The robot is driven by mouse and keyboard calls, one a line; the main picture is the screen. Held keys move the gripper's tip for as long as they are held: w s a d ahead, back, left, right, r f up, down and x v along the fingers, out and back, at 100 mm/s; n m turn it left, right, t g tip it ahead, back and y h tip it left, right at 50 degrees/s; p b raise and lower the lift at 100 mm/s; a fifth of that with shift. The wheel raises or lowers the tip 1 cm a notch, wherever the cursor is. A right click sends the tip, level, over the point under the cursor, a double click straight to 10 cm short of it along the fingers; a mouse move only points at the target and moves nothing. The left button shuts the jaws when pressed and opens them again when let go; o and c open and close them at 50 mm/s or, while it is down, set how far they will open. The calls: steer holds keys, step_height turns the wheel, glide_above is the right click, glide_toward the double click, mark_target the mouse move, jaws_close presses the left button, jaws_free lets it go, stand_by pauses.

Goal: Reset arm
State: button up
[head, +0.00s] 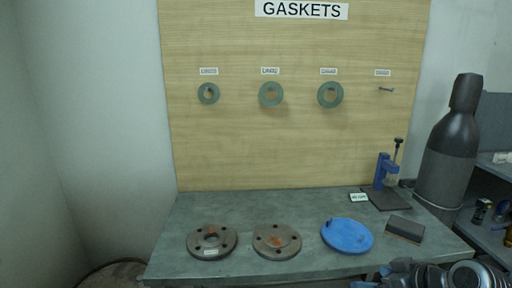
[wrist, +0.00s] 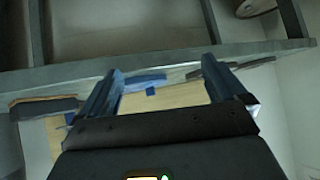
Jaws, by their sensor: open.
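In the wrist view, my gripper (wrist: 162,88) shows as two parallel fingers held well apart, with nothing between them. Beyond the fingers are the edge of a grey-green bench (wrist: 150,67), a blue thing and a pale wooden surface. In the head view, part of my arm shows at the bottom right, in front of the bench (head: 205,205). The fingers cannot be made out there.
Three green gaskets (head: 208,93) (head: 271,94) (head: 330,95) hang on the wooden board (head: 300,150). A grey cylinder (head: 448,150) stands at right.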

steer(key=s+a+f+m+t+h+b, duration=0.25)
steer(key=s+a+f, duration=0.3)
steer(key=s, duration=0.45)
steer(key=s+a+f+m+t+h+b, duration=0.1)
steer(key=s+a+f+m, duration=0.2)
steer(key=s+a+f, duration=0.5)
steer(key=s+d+r+t+b, duration=0.1)
steer(key=s+r, duration=0.3)
steer(key=s, duration=0.4)
steer(key=s+d+r+t+b, duration=0.1)
steer(key=s+d+r, duration=0.2)
steer(key=s, duration=0.6)
steer(key=s+d+r+t+h+b, duration=0.1)
steer(key=s+d+r, duration=0.1)
steer(key=s+r, duration=0.4)
steer(key=shift+s+r+n, duration=0.25)
steer(key=shift+s+n, duration=0.2)
steer(key=shift+s, duration=1.1)
steer(key=shift+d, duration=0.1)
steer(key=shift+c, duration=0.2)
